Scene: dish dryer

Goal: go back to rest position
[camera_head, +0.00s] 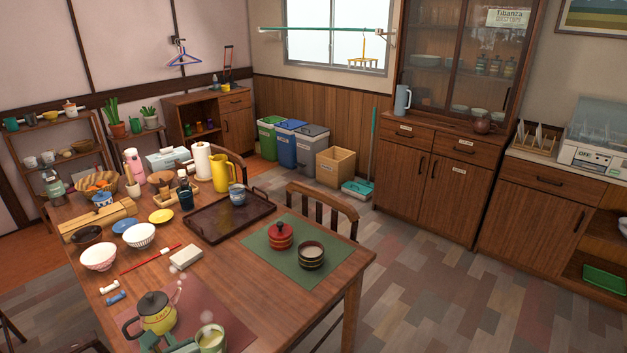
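A grey-green jointed shape at the bottom edge, beside the yellow teapot (158,318) with a dark lid, looks like part of my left gripper (168,344). It is cut off by the frame, and I cannot tell whether it is open or shut. A light green cup (210,338) stands just right of it; I cannot tell whether they touch. My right gripper is not in view.
The wooden table (240,308) holds bowls, a dark tray (205,222), a yellow jug (221,172) and, on a green mat (278,262), two lidded or round pots. Its front right is bare. A dish dryer (598,150) stands on the right cabinet. Floor right of the table is clear.

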